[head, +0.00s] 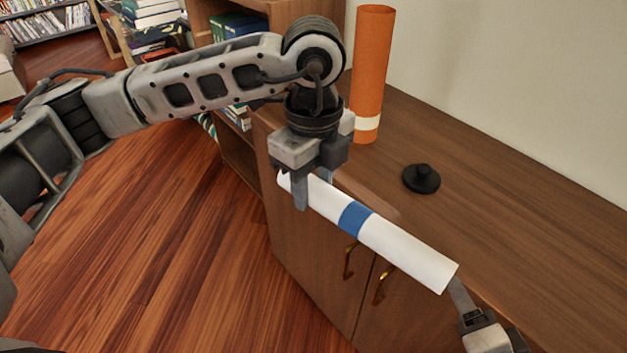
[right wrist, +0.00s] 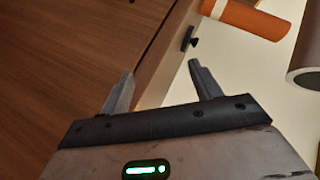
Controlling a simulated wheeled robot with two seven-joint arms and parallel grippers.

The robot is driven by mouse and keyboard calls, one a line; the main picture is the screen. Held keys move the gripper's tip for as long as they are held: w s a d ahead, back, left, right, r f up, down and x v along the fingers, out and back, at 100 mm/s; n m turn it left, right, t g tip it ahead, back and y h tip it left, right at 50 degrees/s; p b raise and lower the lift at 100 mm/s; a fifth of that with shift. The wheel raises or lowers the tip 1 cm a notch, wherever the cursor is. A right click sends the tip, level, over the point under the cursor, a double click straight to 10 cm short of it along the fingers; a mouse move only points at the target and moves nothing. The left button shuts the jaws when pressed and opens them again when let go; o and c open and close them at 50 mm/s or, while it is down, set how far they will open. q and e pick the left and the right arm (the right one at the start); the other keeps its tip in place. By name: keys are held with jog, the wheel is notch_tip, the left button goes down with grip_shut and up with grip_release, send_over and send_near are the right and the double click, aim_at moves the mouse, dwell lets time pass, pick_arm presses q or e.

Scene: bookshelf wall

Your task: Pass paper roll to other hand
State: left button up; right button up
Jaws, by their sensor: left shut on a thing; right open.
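The paper roll (head: 402,250) is a white tube with a blue band, tilted down to the right in the head view. My left gripper (head: 312,188) is shut on its upper left end and holds it in front of the cabinet top's edge. My right gripper (head: 470,312) is at the lower right, close to the roll's free end; one finger shows beside that end, and contact is unclear. In the right wrist view its fingers (right wrist: 160,82) are apart with nothing between them. The roll's hollow end (right wrist: 305,76) shows there at the right edge, outside the fingers.
An orange cylinder (head: 371,75) with a pale band stands on the wooden cabinet (head: 520,215), near a black knobbed object (head: 421,179). The cabinet front has brass handles (head: 349,262). Bookshelves (head: 45,20) and stacked books (head: 152,15) are at the back left. Open wooden floor lies left.

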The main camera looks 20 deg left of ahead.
jog(key=s+d+f+n+g+h, duration=0.1)
jog(key=s+f+n+g, duration=0.1)
jog(key=s+f+n, duration=0.3)
notch_tip(320, 180, down, 4)
jog(key=n, duration=0.5)
jog(key=shift+s+d+f+n, duration=0.2)
jog(key=shift+d+n, duration=0.1)
jog(key=shift+n, duration=0.1)
